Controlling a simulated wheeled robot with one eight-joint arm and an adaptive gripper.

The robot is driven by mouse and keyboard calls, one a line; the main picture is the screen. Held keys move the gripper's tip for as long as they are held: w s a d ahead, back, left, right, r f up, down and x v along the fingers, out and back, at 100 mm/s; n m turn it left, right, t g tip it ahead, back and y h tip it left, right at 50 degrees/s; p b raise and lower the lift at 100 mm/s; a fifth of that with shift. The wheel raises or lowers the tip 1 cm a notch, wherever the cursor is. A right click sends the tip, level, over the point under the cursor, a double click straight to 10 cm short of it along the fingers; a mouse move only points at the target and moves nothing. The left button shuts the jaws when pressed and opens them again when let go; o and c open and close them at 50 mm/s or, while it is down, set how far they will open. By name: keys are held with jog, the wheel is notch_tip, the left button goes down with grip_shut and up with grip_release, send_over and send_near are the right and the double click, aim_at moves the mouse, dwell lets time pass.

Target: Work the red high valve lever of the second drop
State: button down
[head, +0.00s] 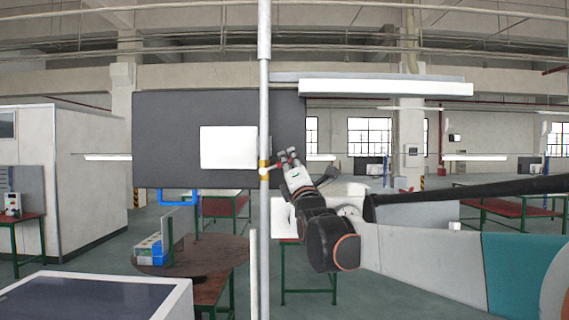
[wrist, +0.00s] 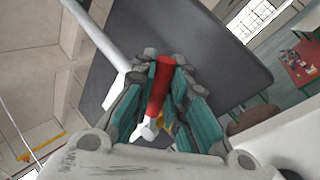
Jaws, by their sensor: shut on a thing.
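The red valve lever (wrist: 161,84) stands between my finger pads in the wrist view, with a pale metal part at its near end. My gripper (wrist: 164,92) is shut on it, with the teal pads on either side. In the head view my gripper (head: 287,158) is beside the grey vertical drop pipe (head: 264,225), at a yellow fitting (head: 264,164). The lever is too small and covered to make out clearly there. The valve body is mostly hidden in the wrist view; only a bit of yellow shows.
A large dark panel (head: 165,140) with a white rectangle stands behind the pipe. A blue handle-like bar (head: 178,196) shows below it. A round brown table (head: 215,257) and a pale cabinet (head: 100,300) are at lower left. Pipes and a long lamp (head: 385,88) run overhead.

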jog(key=shift+d+f+m+t+h+b, duration=0.15)
jog(key=shift+f+m+h+b, duration=0.3)
jog(key=shift+m+h, duration=0.8)
jog(key=shift+d+f+m+t+h+b, duration=0.1)
jog(key=shift+f+m+t+h+b, duration=0.15)
jog(key=shift+f+m+h, duration=0.9)
jog(key=shift+d+m+t+h+b, duration=0.2)
jog(key=shift+m+h, duration=0.5)
jog(key=shift+m, duration=1.1)
jog(key=shift+a, duration=0.1)
jog(key=c, duration=1.6)
grip_release()
notch_tip(320, 180, up, 10)
